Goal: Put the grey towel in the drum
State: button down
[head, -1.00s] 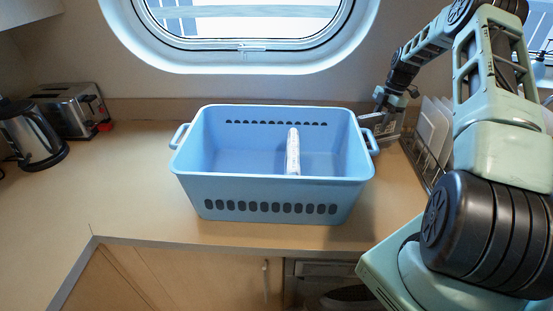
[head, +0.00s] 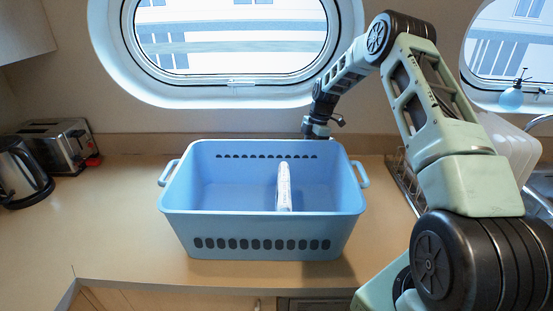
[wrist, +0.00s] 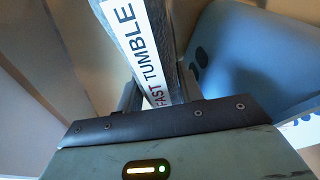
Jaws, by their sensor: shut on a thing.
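My gripper (head: 317,131) is behind the right part of the blue basket's back rim in the head view, where the basket hides its fingertips. In the wrist view my gripper (wrist: 158,90) is shut on a narrow grey thing (wrist: 182,88) with a white band lettered "FAST TUMBLE". This looks like the grey towel, folded; the head view hides it. The blue basket (head: 200,224) stands on the counter, and its side (wrist: 245,65) shows at the right of the wrist view. A white, narrow thing (head: 284,187) stands upright in the basket. No drum is visible.
A kettle (head: 22,172) and toaster (head: 62,145) stand at the left. A dish rack with pale plates (head: 515,150) is at the right, partly behind my arm. The counter (head: 110,225) is clear left of the basket. A dark appliance top (head: 315,304) shows below the front edge.

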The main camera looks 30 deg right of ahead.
jog(key=shift+w+a+f+b, duration=0.1)
jog(key=shift+w+a+f, duration=0.45)
jog(key=shift+w+a, duration=0.75)
jog(key=shift+w+a+f+b, duration=0.1)
jog(key=shift+w+a+f, duration=0.6)
jog(key=shift+a, duration=1.15)
jog(key=shift+w+a+f+b, duration=0.1)
jog(key=shift+w+a+f, duration=0.35)
jog(key=shift+w+a, duration=0.9)
jog(key=shift+s+a, duration=0.2)
jog(key=shift+f, duration=0.2)
jog(key=c, duration=0.9)
grip_release()
